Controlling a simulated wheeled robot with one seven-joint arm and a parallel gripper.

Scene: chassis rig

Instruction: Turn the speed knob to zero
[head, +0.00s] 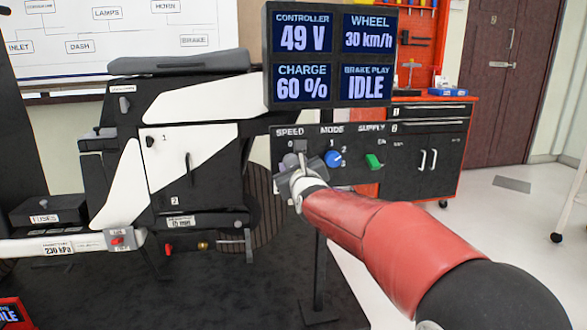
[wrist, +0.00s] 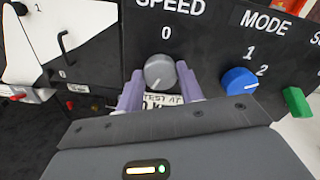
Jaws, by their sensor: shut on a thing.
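The grey speed knob (wrist: 158,69) sits under the SPEED label on the black panel, with a 0 printed above it. A small pale mark on it points down and slightly left, away from the 0. My gripper (wrist: 160,80) has one finger on each side of the knob and is shut on it. In the head view the knob (head: 290,160) is partly hidden behind my gripper (head: 298,172). The wheel display (head: 368,35) reads 30 km/h. A label below the knob is partly covered by my fingers.
The blue mode knob (wrist: 238,80) is just right of the speed knob, with the green supply switch (wrist: 298,101) beyond it. The display block (head: 330,55) stands above the panel. The white and black chassis (head: 190,150) is at left. Open floor (head: 500,230) lies at right.

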